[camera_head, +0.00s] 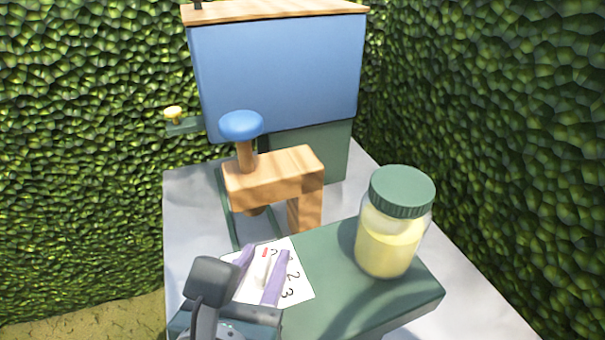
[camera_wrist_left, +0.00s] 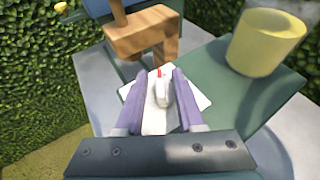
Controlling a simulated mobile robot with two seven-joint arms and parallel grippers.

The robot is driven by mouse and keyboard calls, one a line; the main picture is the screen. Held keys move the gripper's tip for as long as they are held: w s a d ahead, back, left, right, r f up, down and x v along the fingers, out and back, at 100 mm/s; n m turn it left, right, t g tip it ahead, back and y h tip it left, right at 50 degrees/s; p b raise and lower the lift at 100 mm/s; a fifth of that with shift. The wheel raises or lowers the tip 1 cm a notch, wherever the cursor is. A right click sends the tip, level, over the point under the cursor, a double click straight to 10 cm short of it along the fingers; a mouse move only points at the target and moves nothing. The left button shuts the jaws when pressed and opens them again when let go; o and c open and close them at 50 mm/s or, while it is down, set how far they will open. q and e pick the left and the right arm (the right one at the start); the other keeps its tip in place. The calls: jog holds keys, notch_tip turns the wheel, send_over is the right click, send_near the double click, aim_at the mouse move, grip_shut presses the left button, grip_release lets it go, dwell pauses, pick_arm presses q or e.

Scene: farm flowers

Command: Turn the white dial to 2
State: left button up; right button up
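The white dial (camera_head: 262,270) is a narrow raised knob with a red mark at its far end. It sits on a white number card (camera_head: 302,288), where a 2 and a 3 show right of the gripper. The red end points away from me, near a partly hidden digit. My left gripper (camera_head: 264,261) has its two purple fingers on either side of the dial. In the left wrist view, the dial (camera_wrist_left: 162,92) stands between the fingers (camera_wrist_left: 159,84) with gaps visible, so the gripper is open around it. My right gripper is not in view.
A jar with a green lid (camera_head: 402,190) stands right of the card on the green base (camera_head: 335,305). Behind the dial are a wooden arch (camera_head: 270,177) with a blue knob (camera_head: 241,125) and a large blue box (camera_head: 277,75). Hedges enclose the grey table.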

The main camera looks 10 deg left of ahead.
pick_arm(q)
grip_shut()
dwell(0.5)
